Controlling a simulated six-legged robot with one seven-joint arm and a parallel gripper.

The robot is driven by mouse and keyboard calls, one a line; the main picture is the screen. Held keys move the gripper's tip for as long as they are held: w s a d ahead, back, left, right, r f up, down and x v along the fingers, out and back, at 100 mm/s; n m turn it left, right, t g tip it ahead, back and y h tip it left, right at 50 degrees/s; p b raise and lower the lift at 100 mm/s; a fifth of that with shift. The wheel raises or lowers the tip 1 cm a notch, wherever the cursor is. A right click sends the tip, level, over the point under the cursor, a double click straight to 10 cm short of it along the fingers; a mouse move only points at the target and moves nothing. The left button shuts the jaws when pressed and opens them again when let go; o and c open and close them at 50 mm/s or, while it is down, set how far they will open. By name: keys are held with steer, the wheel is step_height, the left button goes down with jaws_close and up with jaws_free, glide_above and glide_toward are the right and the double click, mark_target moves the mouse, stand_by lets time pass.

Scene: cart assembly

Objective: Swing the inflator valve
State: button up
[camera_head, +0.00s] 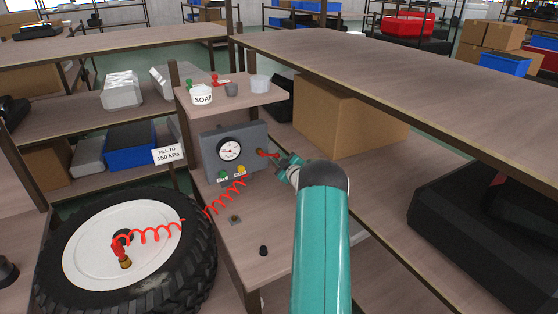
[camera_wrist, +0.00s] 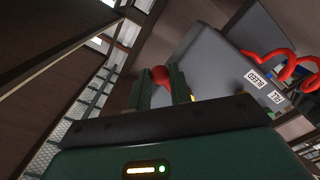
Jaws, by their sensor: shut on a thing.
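The inflator (camera_head: 247,143) is a grey box with a round white gauge (camera_head: 229,149), standing on a wooden shelf below the soap shelf. Its red valve lever (camera_head: 264,153) sticks out at the right of the box front. My gripper (camera_head: 277,157) reaches the lever from the right and is shut on it. In the wrist view the lever's red knob (camera_wrist: 160,74) sits between my two fingers (camera_wrist: 163,88). The grey box (camera_wrist: 222,68) fills the right of that view, with its BLEED and FILL labels. My fingers partly hide the lever shaft.
A red coiled hose (camera_head: 225,198) runs from the box to a tyre (camera_head: 190,262) with a white wheel at left. A sign (camera_head: 168,155) reads FILL TO 150 KPA. A green and a yellow button sit below the gauge. A cardboard box (camera_head: 345,115) stands behind my arm.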

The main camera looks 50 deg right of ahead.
steer(key=shift+r, duration=0.1)
steer(key=shift+o, duration=0.2)
steer(key=shift+d+r, duration=0.2)
steer(key=shift+r, duration=0.8)
steer(key=o, duration=0.8)
steer(key=shift+a, duration=0.1)
steer(key=shift+o, duration=0.2)
steer(key=shift+s, duration=0.1)
steer(key=v, duration=1.3)
steer(key=shift+s, duration=0.3)
